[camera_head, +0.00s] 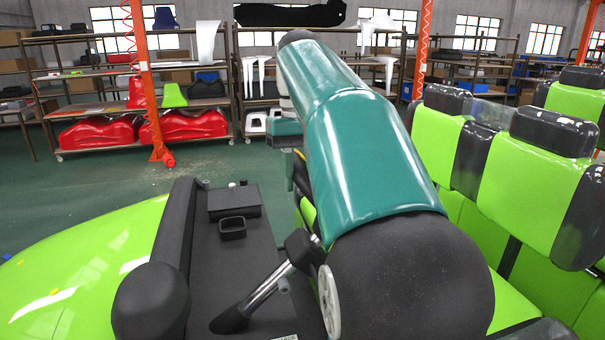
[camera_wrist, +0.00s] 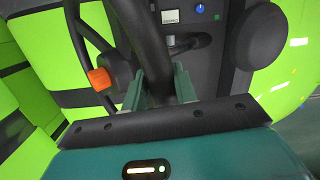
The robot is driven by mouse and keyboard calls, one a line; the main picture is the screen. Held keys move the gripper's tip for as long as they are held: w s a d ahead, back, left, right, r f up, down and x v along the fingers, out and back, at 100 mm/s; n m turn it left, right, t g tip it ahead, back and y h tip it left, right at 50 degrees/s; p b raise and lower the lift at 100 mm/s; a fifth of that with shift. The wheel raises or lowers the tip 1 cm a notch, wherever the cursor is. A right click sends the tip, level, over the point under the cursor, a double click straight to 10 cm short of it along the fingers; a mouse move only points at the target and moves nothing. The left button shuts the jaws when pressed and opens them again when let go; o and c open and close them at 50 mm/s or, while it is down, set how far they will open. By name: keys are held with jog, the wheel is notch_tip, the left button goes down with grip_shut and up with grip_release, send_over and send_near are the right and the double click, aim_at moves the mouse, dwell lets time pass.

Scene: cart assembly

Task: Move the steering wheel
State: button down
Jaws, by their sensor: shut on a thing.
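The steering wheel (camera_wrist: 146,35) is black, and a thick length of its rim runs up the wrist view between my gripper's teal fingers. My gripper (camera_wrist: 160,88) is shut on this rim. A thinner black curve shows to its left. In the head view my teal arm hides the wheel and my fingertips. The silver steering column (camera_head: 268,290) rises at a slant from the black dashboard (camera_head: 236,265) towards a dark joint at its top, beside my arm. Whether the wheel touches the column cannot be told.
Green and black seats (camera_head: 560,150) stand close on the right. The cart's green front body (camera_head: 85,255) lies at the left. An orange part (camera_wrist: 98,79) is left of my fingers. Shelves (camera_head: 190,80) with red and white parts stand behind, past open green floor.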

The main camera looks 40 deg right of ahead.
dwell(0.4)
jog(key=c, duration=1.1)
grip_release()
